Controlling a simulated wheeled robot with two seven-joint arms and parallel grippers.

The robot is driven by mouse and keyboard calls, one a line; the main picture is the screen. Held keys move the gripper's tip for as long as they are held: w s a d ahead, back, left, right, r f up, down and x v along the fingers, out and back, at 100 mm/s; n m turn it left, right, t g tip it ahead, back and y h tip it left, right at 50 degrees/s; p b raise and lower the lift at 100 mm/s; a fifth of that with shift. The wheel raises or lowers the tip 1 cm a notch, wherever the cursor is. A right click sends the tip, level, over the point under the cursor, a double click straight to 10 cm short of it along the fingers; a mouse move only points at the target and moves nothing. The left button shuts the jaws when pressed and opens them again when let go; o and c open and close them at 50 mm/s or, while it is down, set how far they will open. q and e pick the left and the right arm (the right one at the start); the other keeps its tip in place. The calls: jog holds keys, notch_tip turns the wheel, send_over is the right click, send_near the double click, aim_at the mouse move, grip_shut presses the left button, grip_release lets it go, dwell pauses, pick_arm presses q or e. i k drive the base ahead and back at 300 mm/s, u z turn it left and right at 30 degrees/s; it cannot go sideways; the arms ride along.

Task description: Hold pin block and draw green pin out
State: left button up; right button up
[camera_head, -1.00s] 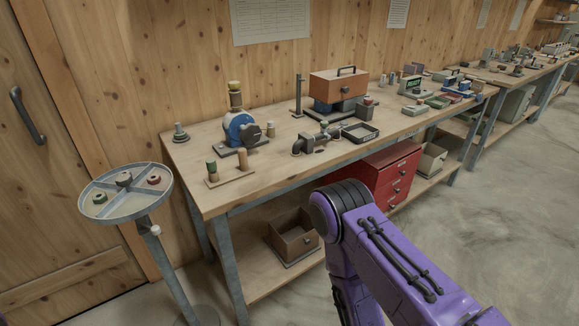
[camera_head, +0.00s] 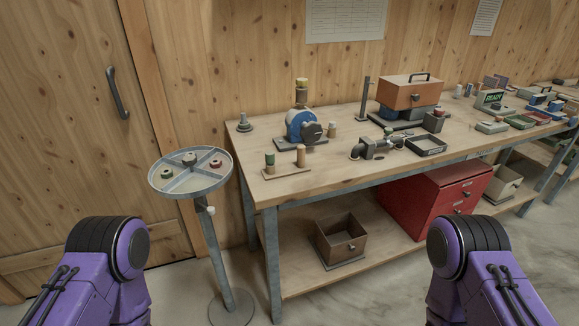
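The pin block (camera_head: 286,173) is a flat wooden board near the front left corner of the workbench. Two upright pins stand in it. The green pin (camera_head: 270,162) is the left one, with a green top and a wooden lower part. A plain wooden pin (camera_head: 301,156) with a reddish top stands to its right. Only the purple upper parts of my two arms show, at the bottom left and bottom right. Neither gripper is in view, and nothing of mine touches the block.
A round divided tray (camera_head: 190,192) on a stand is left of the bench (camera_head: 330,178). Behind the block is a blue machine (camera_head: 301,127); to its right are a metal fitting (camera_head: 374,149) and a black tray (camera_head: 426,150). A red drawer cabinet (camera_head: 446,200) stands below.

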aim_at(270, 154)
jog(key=z, duration=0.4)
jog(key=k, duration=0.5)
jog(key=z, duration=0.8)
jog(key=i, duration=1)
jog(key=u, duration=1.1)
jog(key=i, duration=0.7)
jog(key=u, duration=0.7)
